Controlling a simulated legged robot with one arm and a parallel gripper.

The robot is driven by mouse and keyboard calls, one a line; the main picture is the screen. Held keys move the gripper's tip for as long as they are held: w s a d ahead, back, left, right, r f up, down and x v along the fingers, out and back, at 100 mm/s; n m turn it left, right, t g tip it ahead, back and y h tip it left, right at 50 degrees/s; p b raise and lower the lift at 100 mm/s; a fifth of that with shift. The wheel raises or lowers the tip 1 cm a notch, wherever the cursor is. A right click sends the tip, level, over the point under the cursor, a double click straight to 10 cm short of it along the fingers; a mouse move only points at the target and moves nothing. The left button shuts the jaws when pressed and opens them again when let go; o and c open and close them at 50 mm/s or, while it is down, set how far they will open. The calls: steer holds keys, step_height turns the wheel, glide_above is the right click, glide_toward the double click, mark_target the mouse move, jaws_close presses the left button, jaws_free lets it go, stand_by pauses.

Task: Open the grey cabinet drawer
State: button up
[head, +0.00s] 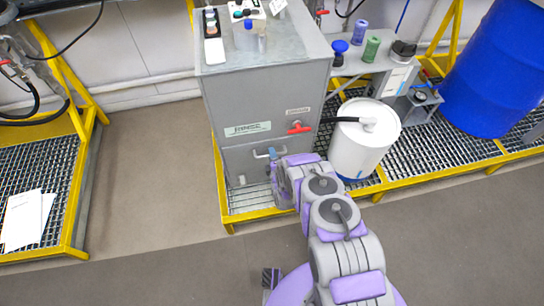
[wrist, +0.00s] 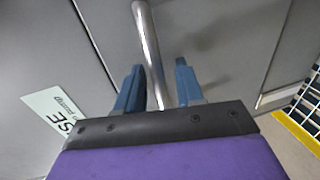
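The grey cabinet (head: 265,95) stands on a yellow-edged grating in the head view. Its drawer (head: 240,164) is the lower front panel and looks closed. A metal bar handle (head: 262,154) sits near the top of the drawer. My gripper (head: 274,158) is at the right part of this handle, and my arm hides the drawer's right side. In the wrist view, my gripper's blue fingers (wrist: 160,68) are apart. The handle bar (wrist: 147,35) runs into the gap between them, close to the left finger. A clear gap shows between the bar and the right finger.
A red valve (head: 298,128) sticks out above the drawer. A white drum (head: 363,140) stands right of the cabinet, joined by a black hose. A blue barrel (head: 492,75) is farther right. The floor left of the cabinet (head: 150,165) is clear.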

steer(key=shift+w+a, duration=0.3)
steer(key=shift+w, duration=0.1)
steer(key=shift+s+d+f, duration=0.1)
jaws_close()
stand_by(0.3)
